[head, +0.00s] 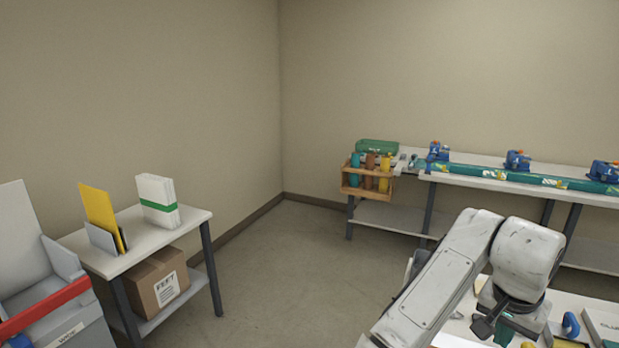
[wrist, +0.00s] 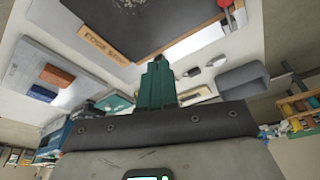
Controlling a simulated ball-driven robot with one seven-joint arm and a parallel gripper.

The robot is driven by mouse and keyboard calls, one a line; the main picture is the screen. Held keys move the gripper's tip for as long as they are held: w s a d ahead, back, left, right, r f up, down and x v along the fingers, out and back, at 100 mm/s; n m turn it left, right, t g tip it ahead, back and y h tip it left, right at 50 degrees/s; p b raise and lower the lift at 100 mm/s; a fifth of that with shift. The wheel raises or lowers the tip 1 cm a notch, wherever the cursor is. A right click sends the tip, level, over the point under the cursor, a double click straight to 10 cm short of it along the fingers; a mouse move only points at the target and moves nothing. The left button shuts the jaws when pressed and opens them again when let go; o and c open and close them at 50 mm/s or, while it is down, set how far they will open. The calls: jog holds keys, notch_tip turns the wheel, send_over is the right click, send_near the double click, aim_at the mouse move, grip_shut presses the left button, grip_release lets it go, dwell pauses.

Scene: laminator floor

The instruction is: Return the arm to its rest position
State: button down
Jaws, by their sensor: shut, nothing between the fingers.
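My arm reaches in from the lower right of the head view, bent at a large pale joint, with its end pointing down over a white work table (head: 575,300). My gripper (head: 504,334) is low over that table, partly hidden by the dark wrist parts. In the wrist view its green fingers (wrist: 158,66) are together, with nothing between them. Whether the fingertips touch anything on the table cannot be told.
The wrist view shows a dark board (wrist: 135,22), a labelled wooden strip (wrist: 105,43), a grey tray (wrist: 243,80) and brown and blue blocks (wrist: 57,76). A long bench (head: 480,165) stands behind, a small side table (head: 140,240) left. Floor between is clear.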

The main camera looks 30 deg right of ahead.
jog(key=w+a+f+n+t+h, duration=0.1)
jog(key=w+a+n+t+h, duration=0.1)
jog(key=w+n+t+h, duration=0.4)
jog(key=w+a+f+n+y, duration=0.2)
jog(key=a+f+n+y, duration=0.4)
jog(key=a+f+n, duration=0.5)
jog(key=s+a+f+g+y, duration=0.1)
jog(key=s+a+f+y, duration=0.1)
jog(key=a, duration=0.4)
jog(key=s+a+f+y, duration=0.1)
jog(key=s+a+f, duration=0.2)
jog(key=a, duration=0.4)
jog(key=s+d+f+g, duration=0.1)
jog(key=s+f+g, duration=0.3)
jog(key=s, duration=0.6)
notch_tip(320, 180, down, 2)
jog(key=shift+f+m, duration=0.1)
jog(key=shift+m, duration=0.3)
